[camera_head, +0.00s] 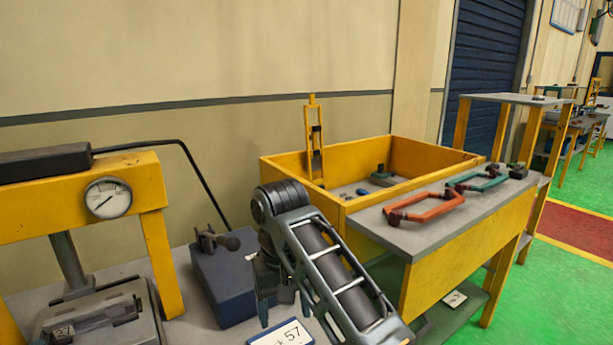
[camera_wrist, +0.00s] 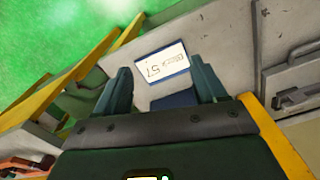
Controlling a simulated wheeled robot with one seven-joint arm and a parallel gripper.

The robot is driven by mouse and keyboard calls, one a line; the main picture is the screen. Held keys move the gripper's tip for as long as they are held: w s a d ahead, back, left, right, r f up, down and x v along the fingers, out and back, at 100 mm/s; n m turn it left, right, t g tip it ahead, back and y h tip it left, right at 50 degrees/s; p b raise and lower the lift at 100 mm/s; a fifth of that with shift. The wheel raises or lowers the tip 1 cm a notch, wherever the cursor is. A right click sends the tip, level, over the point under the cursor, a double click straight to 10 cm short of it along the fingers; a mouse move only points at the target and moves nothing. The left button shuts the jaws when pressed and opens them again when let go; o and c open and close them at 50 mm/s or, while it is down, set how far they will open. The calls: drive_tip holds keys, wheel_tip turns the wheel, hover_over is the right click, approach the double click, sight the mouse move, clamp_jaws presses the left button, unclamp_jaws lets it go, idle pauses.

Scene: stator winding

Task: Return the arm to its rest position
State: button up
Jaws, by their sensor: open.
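My arm (camera_head: 335,275) rises from the bottom edge in the head view and bends down at a dark joint left of the yellow-sided table. My gripper (camera_head: 283,310) hangs from it, pointing down over the grey bench, partly hidden by the arm link. In the wrist view my gripper (camera_wrist: 162,85) has its two fingers wide apart with nothing held between them. A white card marked 57 (camera_wrist: 163,62) lies on the bench beyond the fingertips. A dark blue block (camera_wrist: 175,99) shows between the fingers, nearer the palm.
A blue box (camera_head: 222,285) stands left of my gripper. A yellow press with a gauge (camera_head: 108,198) is farther left. On the right, a yellow-walled bin (camera_head: 425,155) adjoins a table (camera_head: 415,235) holding red and green clamp-like tools (camera_head: 425,208).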

drive_tip(key=s+d+f+t+y, duration=0.1)
drive_tip(key=s+f+y, duration=0.1)
drive_tip(key=s+f, duration=0.45)
drive_tip(key=s+f+t+y, duration=0.1)
drive_tip(key=s+f, duration=0.2)
drive_tip(key=f, duration=0.7)
drive_tip(key=s+d+f+m+t+y, duration=0.1)
drive_tip(key=s+d+f+m+t, duration=0.35)
drive_tip(key=s, duration=0.75)
drive_tip(key=s+d+r+t+h+b, duration=0.1)
drive_tip(key=s+d+r+t, duration=0.1)
drive_tip(key=s+d, duration=0.45)
drive_tip(key=s+d+r+t+h, duration=0.1)
drive_tip(key=s+d+t, duration=0.2)
drive_tip(key=s+d, duration=0.4)
drive_tip(key=s+d+r+t+h, duration=0.1)
drive_tip(key=s+d+r, duration=0.2)
drive_tip(key=s+r, duration=0.3)
drive_tip(key=s+d+r+t+h, duration=0.1)
drive_tip(key=s+d+r+t, duration=0.1)
drive_tip(key=s+r, duration=0.4)
wheel_tip(320, 180, up, 5)
drive_tip(key=shift+s+d+r+n, duration=0.1)
drive_tip(key=shift+s+d+n, duration=0.3)
drive_tip(key=shift+d, duration=0.4)
drive_tip(key=shift+w, duration=0.1)
